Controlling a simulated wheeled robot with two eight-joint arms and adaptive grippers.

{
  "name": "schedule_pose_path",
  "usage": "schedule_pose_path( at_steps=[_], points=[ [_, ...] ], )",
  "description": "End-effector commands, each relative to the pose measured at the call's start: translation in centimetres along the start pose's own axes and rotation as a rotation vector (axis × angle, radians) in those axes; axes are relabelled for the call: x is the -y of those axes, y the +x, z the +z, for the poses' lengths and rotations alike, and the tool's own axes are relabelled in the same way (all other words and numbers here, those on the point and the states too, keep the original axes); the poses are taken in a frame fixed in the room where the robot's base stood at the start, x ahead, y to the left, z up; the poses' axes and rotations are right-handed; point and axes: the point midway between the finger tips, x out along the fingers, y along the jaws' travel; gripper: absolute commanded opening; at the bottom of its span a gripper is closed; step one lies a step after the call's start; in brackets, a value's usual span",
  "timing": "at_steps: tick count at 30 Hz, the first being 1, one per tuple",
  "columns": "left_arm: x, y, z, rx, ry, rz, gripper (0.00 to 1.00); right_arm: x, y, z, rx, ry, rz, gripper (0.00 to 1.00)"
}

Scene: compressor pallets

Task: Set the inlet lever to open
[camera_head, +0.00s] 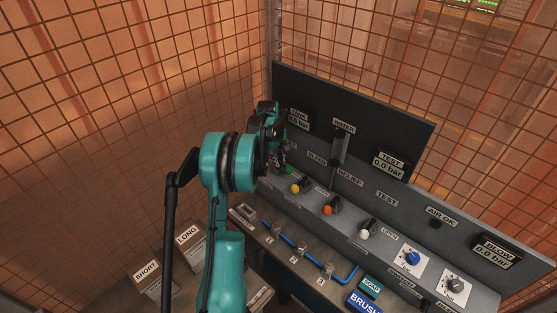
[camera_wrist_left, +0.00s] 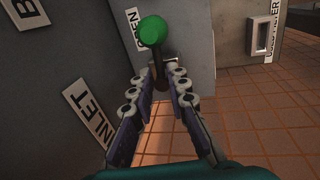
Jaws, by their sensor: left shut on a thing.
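The inlet lever has a round green knob (camera_wrist_left: 152,30) on a dark stem, beside a partly covered label ending in "EN" (camera_wrist_left: 133,28). The "INLET" label (camera_wrist_left: 90,112) is on the grey panel to the left. My left gripper (camera_wrist_left: 163,78) has its two fingers closed around the stem just below the knob. In the head view a bit of the green knob (camera_head: 289,169) shows below my left gripper (camera_head: 279,150), which hides most of the lever. My right gripper is in neither view.
Other levers with yellow (camera_head: 295,188), orange (camera_head: 327,210) and white (camera_head: 364,234) knobs line the panel to the right. Blue tubing (camera_head: 346,278) runs along the bench. Boxes marked "LONG" (camera_head: 187,236) and "SHORT" (camera_head: 147,271) stand at lower left. Mesh fencing surrounds the bench.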

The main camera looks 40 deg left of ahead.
Motion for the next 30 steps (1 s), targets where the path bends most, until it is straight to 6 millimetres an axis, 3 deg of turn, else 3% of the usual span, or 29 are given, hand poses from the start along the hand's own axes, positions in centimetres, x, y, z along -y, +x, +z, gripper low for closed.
schedule_pose_path(
  at_steps=[14,15,17,26,30],
  points=[
    [0.0,0.0,-0.2,-0.006,-0.017,0.0,0.0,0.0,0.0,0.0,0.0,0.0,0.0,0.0],
    [0.0,0.0,-0.2,-0.006,-0.017,0.0,0.18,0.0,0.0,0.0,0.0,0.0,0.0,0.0],
    [0.0,0.0,-0.2,-0.006,-0.017,0.0,0.3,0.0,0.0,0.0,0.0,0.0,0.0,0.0],
    [0.0,-0.1,-0.1,-0.004,-0.016,0.0,0.3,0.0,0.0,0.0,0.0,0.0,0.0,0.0],
    [0.0,-1.3,-0.1,-0.004,-0.016,0.0,0.3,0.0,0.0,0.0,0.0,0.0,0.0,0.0]
  ],
)
